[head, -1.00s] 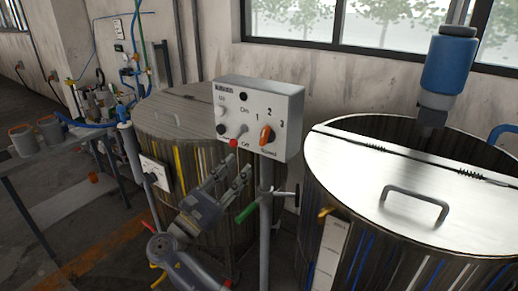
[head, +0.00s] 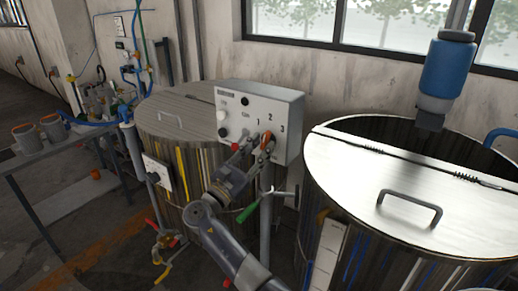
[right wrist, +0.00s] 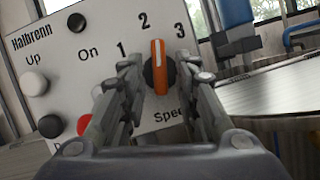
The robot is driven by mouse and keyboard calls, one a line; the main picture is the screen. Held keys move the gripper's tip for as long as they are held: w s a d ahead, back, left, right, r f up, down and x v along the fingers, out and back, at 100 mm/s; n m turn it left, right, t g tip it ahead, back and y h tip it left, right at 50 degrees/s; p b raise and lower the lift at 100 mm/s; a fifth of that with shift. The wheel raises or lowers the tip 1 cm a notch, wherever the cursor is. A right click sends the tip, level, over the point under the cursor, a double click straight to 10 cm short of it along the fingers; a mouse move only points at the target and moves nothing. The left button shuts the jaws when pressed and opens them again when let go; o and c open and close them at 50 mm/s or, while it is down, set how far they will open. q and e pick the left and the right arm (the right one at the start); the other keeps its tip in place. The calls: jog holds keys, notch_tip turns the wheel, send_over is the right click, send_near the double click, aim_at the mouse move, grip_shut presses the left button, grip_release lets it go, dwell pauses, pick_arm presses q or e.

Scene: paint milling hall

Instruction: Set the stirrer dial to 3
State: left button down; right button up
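The stirrer dial (right wrist: 158,66) is an orange knob with a white line on a black base, on a grey-white control box (head: 262,112) marked 1, 2, 3. In the right wrist view its line points up, roughly toward the 2. In the head view the dial (head: 267,140) is partly covered by my right gripper (head: 256,147). My right gripper, also in the right wrist view (right wrist: 158,76), is open with one finger on each side of the dial. I cannot tell whether they touch it. My left gripper is not in view.
A red button (right wrist: 84,125) sits just left of my fingers, with a white and a black button further left. Steel vats with lids (head: 400,180) stand either side.

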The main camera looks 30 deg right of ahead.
grip_shut()
jog(key=shift+f+m+b, duration=0.1)
jog(key=shift+m+b, duration=0.3)
jog(key=shift+b, duration=0.2)
jog(key=m+g+b, duration=0.1)
jog(key=m+b, duration=0.1)
jog(key=b, duration=0.1)
jog(key=m+g+b, duration=0.2)
jog(key=m+b, duration=0.1)
jog(key=shift+w+a, duration=0.1)
jog(key=shift+w, duration=0.05)
jog(key=shift+r+m+g+b, duration=0.2)
jog(key=shift+m+g+b, duration=0.5)
jog(key=shift+m+b, duration=0.8)
jog(key=shift+y, duration=0.3)
jog(key=shift+o, duration=1.7)
grip_release()
